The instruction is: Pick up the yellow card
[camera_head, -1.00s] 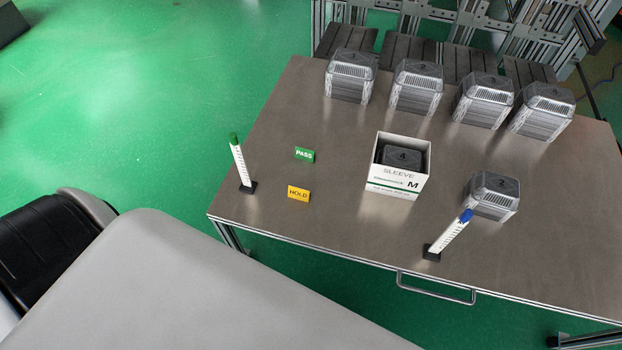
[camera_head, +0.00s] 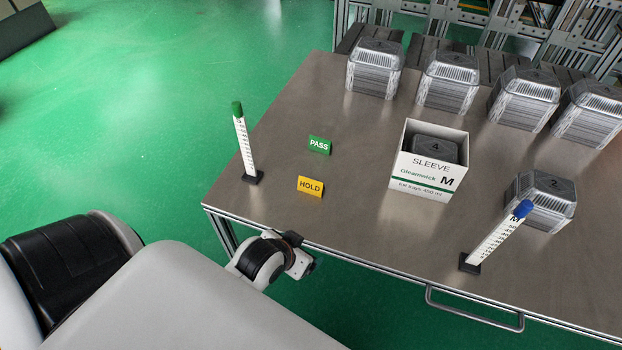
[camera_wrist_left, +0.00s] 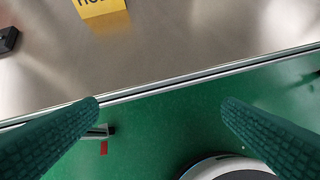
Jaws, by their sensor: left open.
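The yellow card (camera_head: 311,187), marked HOLD, stands near the front left of the metal table (camera_head: 350,215). In the left wrist view the yellow card (camera_wrist_left: 101,6) is cut off by the top edge, beyond the fingers. My left gripper (camera_wrist_left: 160,104) is open, its two dark green fingers wide apart with nothing between them. The fingers show over the table's front edge and the green floor, apart from the card. In the head view my left wrist shows just in front of the table edge; the fingers cannot be made out. My right gripper is not in view.
A green PASS card (camera_head: 319,145) stands behind the yellow card. A green-capped post (camera_head: 244,145) is to its left. A white sleeve box (camera_head: 427,177), a foil-tray stack (camera_head: 543,205) and a blue-capped post (camera_head: 495,238) are to the right. Several stacks line the back.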

